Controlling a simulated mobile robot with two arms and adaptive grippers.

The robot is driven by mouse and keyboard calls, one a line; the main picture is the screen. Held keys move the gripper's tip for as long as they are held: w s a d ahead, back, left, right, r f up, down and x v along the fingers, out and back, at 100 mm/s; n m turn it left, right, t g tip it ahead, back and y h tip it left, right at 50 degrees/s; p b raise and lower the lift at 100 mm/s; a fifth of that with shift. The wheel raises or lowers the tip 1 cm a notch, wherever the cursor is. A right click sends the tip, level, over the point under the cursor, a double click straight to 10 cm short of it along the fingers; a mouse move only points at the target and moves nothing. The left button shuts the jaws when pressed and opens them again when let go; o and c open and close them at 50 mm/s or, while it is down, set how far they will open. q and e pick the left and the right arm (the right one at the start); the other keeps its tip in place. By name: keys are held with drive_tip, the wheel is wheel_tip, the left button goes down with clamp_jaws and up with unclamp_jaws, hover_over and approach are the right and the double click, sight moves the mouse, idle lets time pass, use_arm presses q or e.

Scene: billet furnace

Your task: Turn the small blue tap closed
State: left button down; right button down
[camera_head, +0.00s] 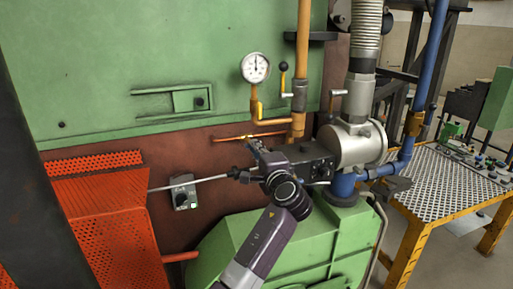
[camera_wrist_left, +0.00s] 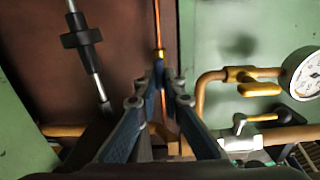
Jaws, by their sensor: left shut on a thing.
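My left gripper (camera_head: 251,143) reaches up from the lower middle to a thin copper pipe on the red-brown furnace wall. Its blue fingers (camera_wrist_left: 160,78) are closed together at this pipe (camera_wrist_left: 157,28) in the left wrist view. A small brass-yellow part of the pipe fitting shows just at the fingertips in the head view. The tap handle's angle is hidden. My right gripper is not in view.
A pressure gauge (camera_head: 255,67) and a yellow-handled valve (camera_head: 256,108) sit close above the gripper. A lever valve (camera_wrist_left: 240,125) is near its right finger. A metal rod (camera_head: 205,181) runs behind to the left. A perforated orange guard (camera_head: 105,220) stands at left.

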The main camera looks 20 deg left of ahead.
use_arm(q)
drive_tip(key=shift+a+r, duration=0.2)
drive_tip(key=shift+r, duration=0.1)
drive_tip(key=c, duration=2.3)
unclamp_jaws()
drive_tip(key=shift+c, duration=0.2)
drive_tip(key=shift+o, duration=1.3)
drive_tip(key=shift+w+a+f, duration=0.1)
drive_tip(key=shift+o, duration=0.2)
drive_tip(key=shift+w+a+f, duration=0.1)
drive_tip(key=shift+a+f, duration=0.05)
drive_tip(key=shift+f, duration=0.05)
drive_tip(key=v, duration=0.7)
drive_tip(key=shift+s+d, duration=0.2)
drive_tip(key=shift+s, duration=0.05)
